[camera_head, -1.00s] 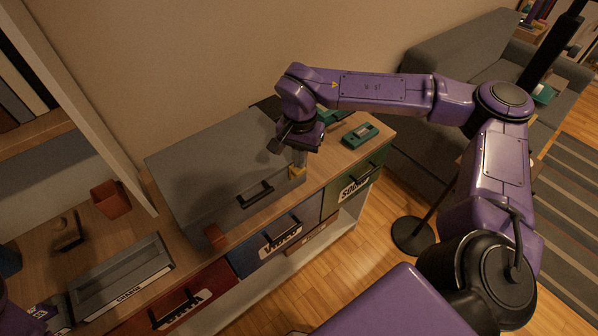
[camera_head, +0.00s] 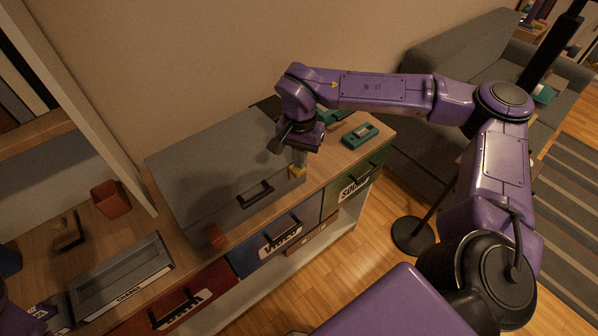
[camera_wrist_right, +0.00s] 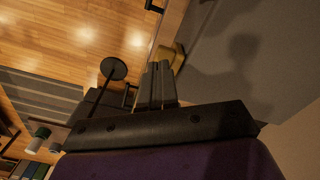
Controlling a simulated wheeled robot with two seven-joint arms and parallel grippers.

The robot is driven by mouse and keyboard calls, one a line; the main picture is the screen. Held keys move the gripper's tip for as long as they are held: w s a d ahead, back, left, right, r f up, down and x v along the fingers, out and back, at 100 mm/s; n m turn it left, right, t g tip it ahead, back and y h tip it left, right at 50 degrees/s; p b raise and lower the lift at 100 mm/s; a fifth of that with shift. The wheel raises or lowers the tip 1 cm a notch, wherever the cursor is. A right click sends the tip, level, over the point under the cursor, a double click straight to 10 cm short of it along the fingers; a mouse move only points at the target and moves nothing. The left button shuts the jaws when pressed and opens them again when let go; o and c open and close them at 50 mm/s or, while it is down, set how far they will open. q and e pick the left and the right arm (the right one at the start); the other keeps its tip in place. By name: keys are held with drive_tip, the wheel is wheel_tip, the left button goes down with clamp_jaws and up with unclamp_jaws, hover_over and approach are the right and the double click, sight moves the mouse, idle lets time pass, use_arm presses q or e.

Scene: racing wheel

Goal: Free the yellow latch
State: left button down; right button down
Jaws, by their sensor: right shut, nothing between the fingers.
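A large grey case (camera_head: 215,175) with a black handle (camera_head: 255,194) on its front stands on the wooden cabinet. The yellow latch (camera_head: 297,171) is at the case's front right corner, and a red latch (camera_head: 215,237) is at its front left. My right gripper (camera_head: 300,158) points down just above the yellow latch. In the right wrist view its shut, empty fingers (camera_wrist_right: 159,75) are beside the yellow latch (camera_wrist_right: 179,56); whether they touch it I cannot tell. At the far left bottom of the head view a bit of my purple left arm shows, without its gripper.
A teal cartridge (camera_head: 360,135) lies on the cabinet top right of the case. A red cup (camera_head: 110,200), a small wooden stand (camera_head: 67,232) and a grey console (camera_head: 122,282) are to the left. Labelled drawers (camera_head: 278,240) are below. A grey sofa (camera_head: 435,70) stands behind right.

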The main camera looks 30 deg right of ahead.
drive_tip(key=shift+f, duration=0.35)
idle(0.3)
drive_tip(key=shift+f, duration=0.45)
drive_tip(key=shift+s+f, duration=0.25)
drive_tip(key=shift+s, duration=0.05)
wheel_tip(320, 180, up, 2)
drive_tip(key=p, duration=0.3)
drive_tip(key=shift+r, duration=0.2)
wheel_tip(320, 180, up, 8)
drive_tip(key=s+p, duration=0.2)
drive_tip(key=p, duration=0.6)
drive_tip(key=shift+s+d+f, duration=0.15)
drive_tip(key=shift+s+f, duration=0.05)
drive_tip(key=shift+s, duration=0.2)
